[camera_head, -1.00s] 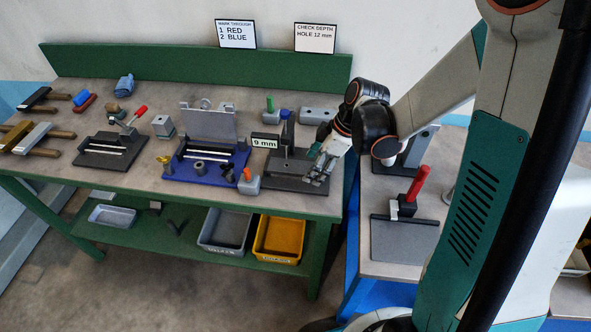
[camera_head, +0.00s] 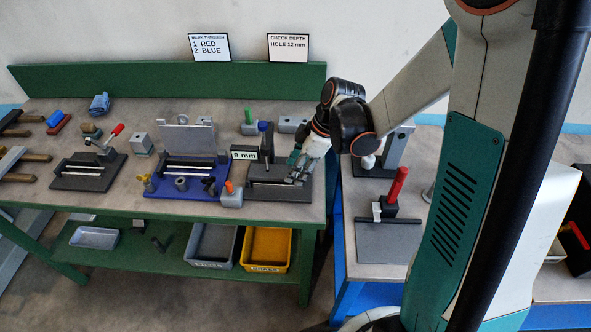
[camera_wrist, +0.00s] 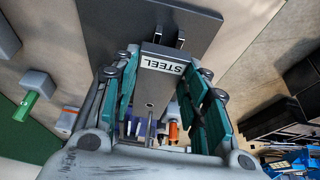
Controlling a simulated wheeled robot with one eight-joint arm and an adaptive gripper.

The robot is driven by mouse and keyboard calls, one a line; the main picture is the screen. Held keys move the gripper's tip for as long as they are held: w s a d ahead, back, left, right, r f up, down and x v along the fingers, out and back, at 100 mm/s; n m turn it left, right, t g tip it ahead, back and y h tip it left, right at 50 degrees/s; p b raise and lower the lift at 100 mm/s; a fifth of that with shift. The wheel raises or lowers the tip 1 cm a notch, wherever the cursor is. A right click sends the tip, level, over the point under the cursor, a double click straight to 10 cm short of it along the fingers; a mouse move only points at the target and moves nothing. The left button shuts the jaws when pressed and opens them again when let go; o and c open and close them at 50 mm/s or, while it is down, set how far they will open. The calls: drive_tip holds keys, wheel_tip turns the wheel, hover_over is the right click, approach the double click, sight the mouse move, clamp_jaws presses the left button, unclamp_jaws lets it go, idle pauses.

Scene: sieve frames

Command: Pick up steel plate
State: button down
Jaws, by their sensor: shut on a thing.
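The steel plate (camera_wrist: 163,63) is a grey bar marked STEEL, seen between my fingers in the wrist view. My gripper (camera_wrist: 163,88) is shut on it, with teal fingers on both sides. In the head view my gripper (camera_head: 298,173) is over the dark flat fixture (camera_head: 265,193) at the right end of the green bench. The plate is small and mostly hidden by the fingers there. I cannot tell whether it is clear of the fixture.
A blue fixture (camera_head: 190,187) and an orange-topped block (camera_head: 231,195) are further left. A second table (camera_head: 350,255) on the right holds a red-handled tool (camera_head: 397,188).

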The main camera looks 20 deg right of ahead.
drive_tip(key=shift+r, duration=0.7)
drive_tip(key=shift+d+r+p, duration=0.2)
drive_tip(key=shift+r+p, duration=0.05)
drive_tip(key=shift+p, duration=0.05)
drive_tip(key=s+d+p, duration=0.1)
drive_tip(key=s+d, duration=0.2)
drive_tip(key=d, duration=0.5)
drive_tip(key=s+d+p, duration=0.1)
drive_tip(key=s+d, duration=0.3)
drive_tip(key=d, duration=0.4)
drive_tip(key=shift+f, duration=0.15)
